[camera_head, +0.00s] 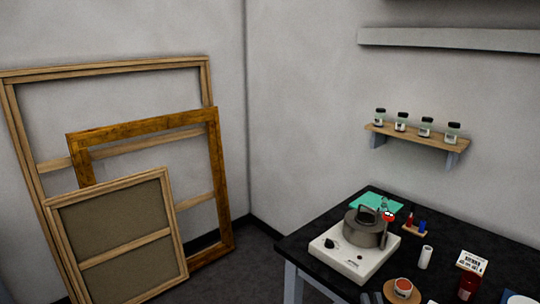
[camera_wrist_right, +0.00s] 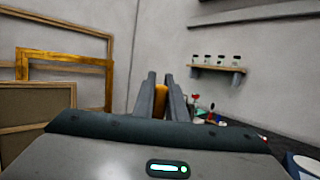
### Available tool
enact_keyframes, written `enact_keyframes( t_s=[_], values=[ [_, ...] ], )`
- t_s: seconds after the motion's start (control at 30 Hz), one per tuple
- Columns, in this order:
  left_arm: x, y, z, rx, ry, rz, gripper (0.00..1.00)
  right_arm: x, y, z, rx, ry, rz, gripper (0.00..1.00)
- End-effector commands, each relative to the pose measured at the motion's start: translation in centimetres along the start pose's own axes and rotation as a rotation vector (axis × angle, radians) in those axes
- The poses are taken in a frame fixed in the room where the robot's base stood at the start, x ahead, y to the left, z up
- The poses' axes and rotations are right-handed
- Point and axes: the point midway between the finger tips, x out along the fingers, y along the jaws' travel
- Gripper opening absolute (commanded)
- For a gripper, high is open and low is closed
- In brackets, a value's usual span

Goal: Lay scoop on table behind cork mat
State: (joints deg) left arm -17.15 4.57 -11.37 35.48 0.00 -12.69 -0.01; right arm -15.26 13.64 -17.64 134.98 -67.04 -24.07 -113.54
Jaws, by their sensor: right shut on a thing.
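A round cork mat (camera_head: 389,291) lies near the front edge of the black table (camera_head: 330,212), with a small red-topped jar (camera_head: 403,287) standing on it. My right gripper (camera_head: 371,298) barely shows at the bottom edge of the head view, left of the mat. In the right wrist view its two dark fingers (camera_wrist_right: 165,88) are shut on a narrow orange-brown piece, which appears to be the scoop (camera_wrist_right: 160,101). The rest of the scoop is hidden. My left gripper is not in view.
A white cylinder (camera_head: 425,257), a dark red container (camera_head: 468,286) and small bottles stand to the right. Wooden frames (camera_head: 226,180) lean on the wall.

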Motion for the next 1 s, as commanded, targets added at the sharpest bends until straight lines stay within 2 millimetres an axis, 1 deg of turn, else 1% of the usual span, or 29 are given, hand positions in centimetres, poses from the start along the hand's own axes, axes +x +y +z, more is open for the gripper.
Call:
enact_keyframes(
  t_s=[0.17,0.27,0.37,0.47,0.73,0.9,1.0],
  values=[
    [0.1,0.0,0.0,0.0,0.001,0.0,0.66,-0.1,-0.1,-0.2,0.0,0.0,-0.001,0.0],
    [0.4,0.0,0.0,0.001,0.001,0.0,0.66,-0.4,-0.1,-0.7,-0.002,0.001,-0.004,0.0],
    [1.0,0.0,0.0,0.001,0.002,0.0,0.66,-1.1,-0.2,-1.7,-0.001,0.004,-0.009,0.0],
    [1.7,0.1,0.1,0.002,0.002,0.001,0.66,-2.1,-0.4,-3.1,-0.003,0.006,-0.016,0.0],
    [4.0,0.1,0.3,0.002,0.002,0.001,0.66,-5.7,-0.4,-7.1,-0.004,0.005,-0.017,0.0],
    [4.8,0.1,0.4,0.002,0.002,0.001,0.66,-7.3,-0.2,-8.6,-0.002,0.002,-0.007,0.0],
    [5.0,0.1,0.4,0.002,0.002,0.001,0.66,-7.8,-0.1,-9.0,-0.002,0.001,-0.003,0.0]
  ],
)
